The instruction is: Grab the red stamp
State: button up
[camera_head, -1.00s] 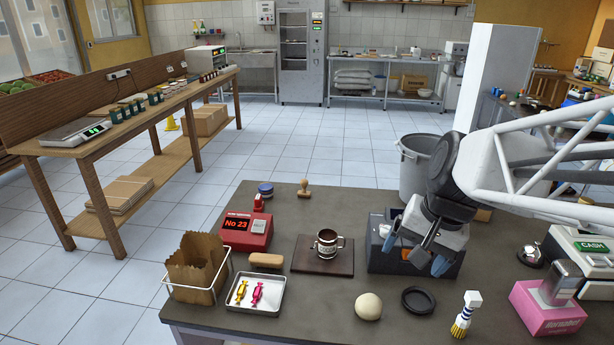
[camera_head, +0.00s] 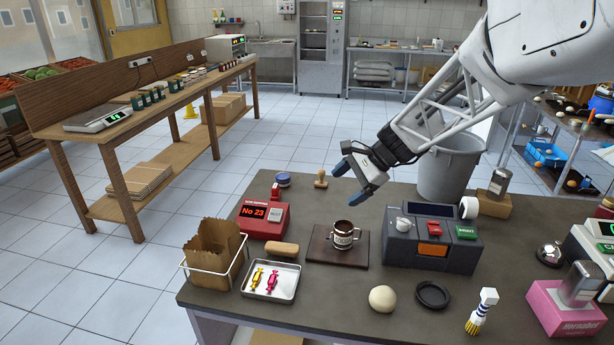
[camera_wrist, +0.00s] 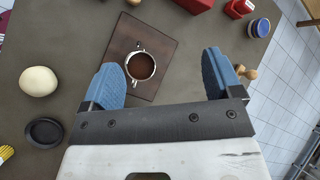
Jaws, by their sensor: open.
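The red stamp (camera_head: 275,191) stands upright just behind the red number machine (camera_head: 264,218), which hides its lower part. It also shows at the top edge of the wrist view (camera_wrist: 238,8), beside the blue-lidded tin. My gripper (camera_head: 358,182) is open and empty, with blue fingertips, above the table's back part and to the right of the red stamp. In the wrist view my gripper (camera_wrist: 165,78) has its fingers wide apart, with the mug's board beyond them and the red stamp up and to the right.
A wooden-handled stamp (camera_head: 321,180) and a blue-lidded tin (camera_head: 283,180) stand near the red stamp. A grey bin (camera_head: 450,170) stands behind the table.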

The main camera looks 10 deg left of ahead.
jog(key=w+a+f+m+y, duration=0.35)
jog(key=w+a+f, duration=0.35)
jog(key=w+a, duration=0.3)
jog(key=m+y, duration=0.2)
jog(key=m, duration=0.2)
send_near(279, 193)
jog(key=x, duration=0.3)
jog(key=shift+w+a+f, duration=0.2)
jog(key=shift+w+a, duration=0.05)
jog(key=shift+w, duration=0.05)
jog(key=shift+x, duration=1.25)
jog(key=shift+s+a, duration=0.1)
jog(key=shift+s+x, duration=0.1)
jog(key=shift+x, duration=1.15)
jog(key=shift+s+x, duration=0.15)
jog(key=shift+x, duration=1.15)
